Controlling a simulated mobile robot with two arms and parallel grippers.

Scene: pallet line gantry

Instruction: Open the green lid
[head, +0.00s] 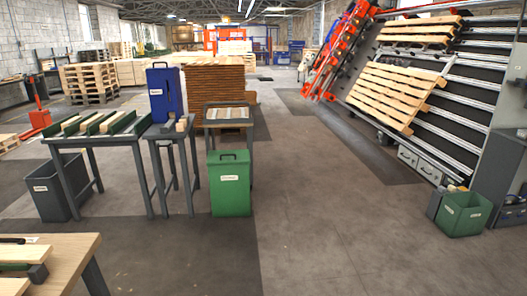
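A green bin (230,198) stands upright on the floor near the middle of the head view, in front of a small dark-framed table. It has a white label on its front, too small to read. A dark handle (228,155) shows at its top, where the green lid appears to be shut. The seam between lid and bin cannot be made out clearly. Neither of my grippers is in view, and nothing is seen touching the bin.
Work tables (76,138) with boards stand left of the bin, with a tall blue bin (160,95) and a grey bin (45,192). A wooden bench (66,255) fills the lower left. An open green box (465,222) stands at right. The floor (330,220) between is clear.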

